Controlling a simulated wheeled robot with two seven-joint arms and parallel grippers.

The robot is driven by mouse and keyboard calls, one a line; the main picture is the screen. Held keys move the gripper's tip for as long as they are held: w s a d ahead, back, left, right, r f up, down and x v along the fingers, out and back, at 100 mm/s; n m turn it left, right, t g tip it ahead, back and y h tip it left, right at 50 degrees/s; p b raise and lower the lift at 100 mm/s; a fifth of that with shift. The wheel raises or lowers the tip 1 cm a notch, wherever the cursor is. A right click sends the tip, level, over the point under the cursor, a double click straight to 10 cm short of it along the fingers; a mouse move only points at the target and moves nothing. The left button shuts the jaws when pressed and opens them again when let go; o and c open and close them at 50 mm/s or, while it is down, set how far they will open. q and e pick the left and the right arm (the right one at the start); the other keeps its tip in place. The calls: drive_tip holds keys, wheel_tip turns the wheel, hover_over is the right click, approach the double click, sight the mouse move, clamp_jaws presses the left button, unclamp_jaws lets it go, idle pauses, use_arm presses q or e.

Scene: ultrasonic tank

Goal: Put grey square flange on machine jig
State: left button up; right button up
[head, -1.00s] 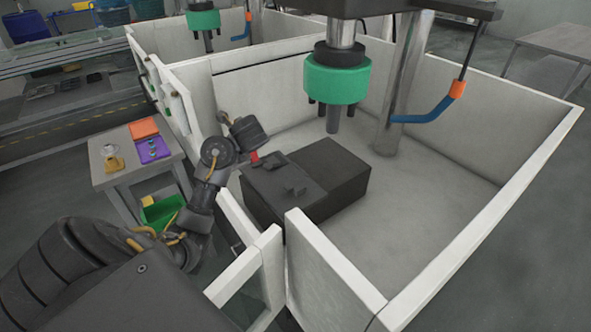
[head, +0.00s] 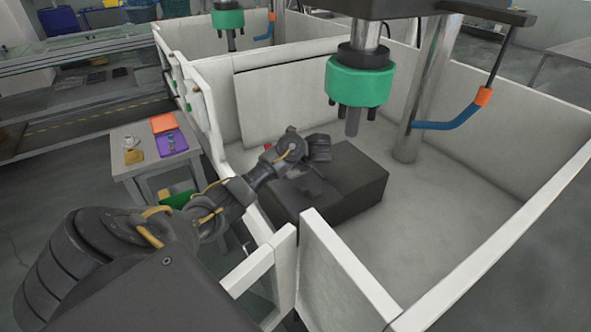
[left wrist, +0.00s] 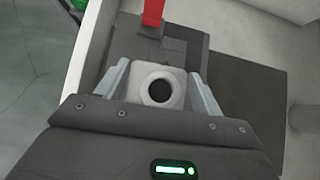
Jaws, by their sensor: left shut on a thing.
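The grey square flange (left wrist: 143,84), a light block with rounded corners and a dark round hole, sits between the fingers of my left gripper (left wrist: 158,80) in the left wrist view. The gripper is shut on it. In the head view my left gripper (head: 317,150) is over the dark machine jig (head: 345,190), and the flange is hidden by the arm. The jig also shows in the left wrist view (left wrist: 245,95) below and around the gripper. I cannot tell whether the flange touches it. My right gripper is not in view.
A green machine head (head: 360,82) with pins hangs above the jig. A red part (left wrist: 152,14) stands at the jig's far edge. White enclosure walls (head: 350,275) surround the jig. A side table (head: 145,165) at left holds orange and purple trays.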

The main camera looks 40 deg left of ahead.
sight(296, 171)
use_arm(q)
drive_tip(key=shift+w+f, duration=0.25)
drive_tip(key=shift+w+d+f, duration=0.1)
drive_tip(key=shift+d+f, duration=0.05)
drive_tip(key=shift+w+f, duration=0.1)
drive_tip(key=shift+f, duration=0.3)
wheel_tip(296, 171, down, 2)
drive_tip(key=shift+f, duration=0.3)
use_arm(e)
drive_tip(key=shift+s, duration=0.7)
use_arm(q)
drive_tip(key=shift+d+f, duration=0.1)
drive_tip(key=o, duration=1.2)
drive_tip(key=shift+o, duration=0.2)
